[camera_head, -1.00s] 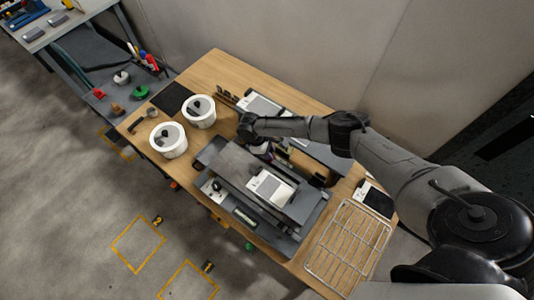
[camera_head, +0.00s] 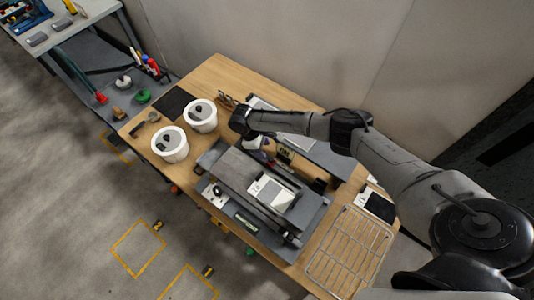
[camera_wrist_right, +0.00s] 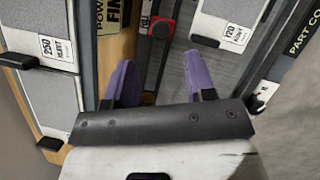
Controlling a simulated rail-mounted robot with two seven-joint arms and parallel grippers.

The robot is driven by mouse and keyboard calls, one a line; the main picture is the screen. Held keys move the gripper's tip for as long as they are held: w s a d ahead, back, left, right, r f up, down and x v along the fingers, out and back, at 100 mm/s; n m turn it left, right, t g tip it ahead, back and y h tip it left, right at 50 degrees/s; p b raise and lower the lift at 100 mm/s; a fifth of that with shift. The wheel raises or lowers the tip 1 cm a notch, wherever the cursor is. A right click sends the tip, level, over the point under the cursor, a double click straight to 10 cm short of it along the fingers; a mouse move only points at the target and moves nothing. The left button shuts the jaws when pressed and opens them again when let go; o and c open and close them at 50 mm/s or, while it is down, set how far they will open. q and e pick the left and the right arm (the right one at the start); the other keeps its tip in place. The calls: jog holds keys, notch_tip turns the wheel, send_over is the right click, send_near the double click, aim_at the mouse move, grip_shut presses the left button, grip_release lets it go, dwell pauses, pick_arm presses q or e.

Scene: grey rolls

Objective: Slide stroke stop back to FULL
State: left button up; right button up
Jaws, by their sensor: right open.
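My right gripper (camera_head: 262,156) reaches over the middle of the machine on the wooden table, its jaws largely hidden by the arm in the head view. In the right wrist view its two purple fingers (camera_wrist_right: 161,80) are open with nothing between them. A small dark block with a red edge (camera_wrist_right: 160,27) sits on a narrow dark slotted strip (camera_wrist_right: 152,62) just beyond the fingertips, apart from them. I cannot tell for sure that it is the stroke stop. No FULL marking is readable. My left gripper is not in view.
Grey panels labelled 250 (camera_wrist_right: 58,48) and 120 (camera_wrist_right: 235,33) flank the strip. Two white tubs (camera_head: 170,144) stand left of the machine (camera_head: 240,170). A wire rack (camera_head: 348,250) lies at the table's right end. A side bench (camera_head: 75,30) stands at upper left.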

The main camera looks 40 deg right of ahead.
jog(key=v, duration=0.7)
jog(key=shift+r, duration=0.3)
jog(key=shift+w+a, duration=0.1)
